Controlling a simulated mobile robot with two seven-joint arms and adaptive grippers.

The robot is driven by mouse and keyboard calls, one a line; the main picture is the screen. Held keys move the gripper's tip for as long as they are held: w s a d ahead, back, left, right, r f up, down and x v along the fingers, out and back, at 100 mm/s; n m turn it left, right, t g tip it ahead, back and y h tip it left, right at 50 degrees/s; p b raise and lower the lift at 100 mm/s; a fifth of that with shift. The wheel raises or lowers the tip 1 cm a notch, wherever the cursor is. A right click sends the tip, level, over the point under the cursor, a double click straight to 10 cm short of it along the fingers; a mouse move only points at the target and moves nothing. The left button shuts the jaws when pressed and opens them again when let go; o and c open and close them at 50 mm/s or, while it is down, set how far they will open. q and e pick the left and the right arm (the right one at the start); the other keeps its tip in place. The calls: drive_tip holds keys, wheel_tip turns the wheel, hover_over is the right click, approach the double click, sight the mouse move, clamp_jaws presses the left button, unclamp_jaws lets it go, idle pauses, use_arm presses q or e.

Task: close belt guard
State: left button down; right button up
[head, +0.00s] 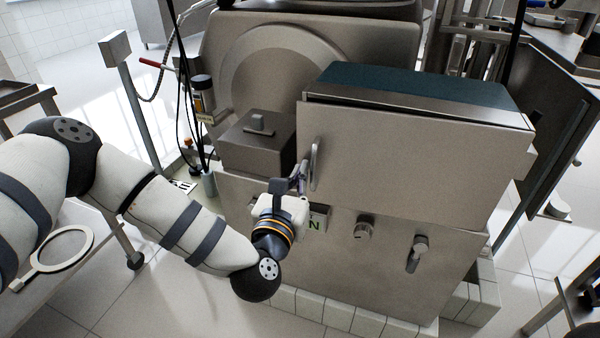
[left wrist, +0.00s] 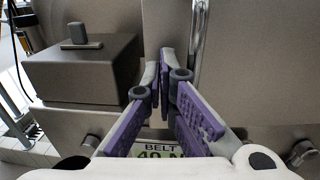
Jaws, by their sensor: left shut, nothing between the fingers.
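The belt guard (head: 410,150) is a large steel box cover on the front of the machine, with a dark teal top. Its front panel sits close to the box, and a thin dark gap shows along the panel's top edge. A vertical bar handle (head: 314,165) is at the panel's left side. My left gripper (head: 299,178) is shut and empty, just left of the handle. In the left wrist view its purple-padded fingers (left wrist: 167,62) meet beside the handle (left wrist: 197,40); I cannot tell whether they touch the panel. My right gripper is not in view.
A smaller steel box with a knob (head: 258,140) stands left of the guard. Below are a label (head: 316,222), partly hidden, a round knob (head: 364,228) and a lever (head: 417,252). A round frame with a handle (head: 62,248) lies on the left table.

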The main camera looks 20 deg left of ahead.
use_arm(q)
drive_tip(key=shift+w, duration=0.45)
drive_tip(key=w, duration=0.1)
drive_tip(key=w+b, duration=0.2)
drive_tip(key=shift+w+a+f, duration=0.15)
drive_tip(key=shift+a+f, duration=0.05)
drive_tip(key=shift+f, duration=0.05)
drive_tip(key=shift+r, duration=0.2)
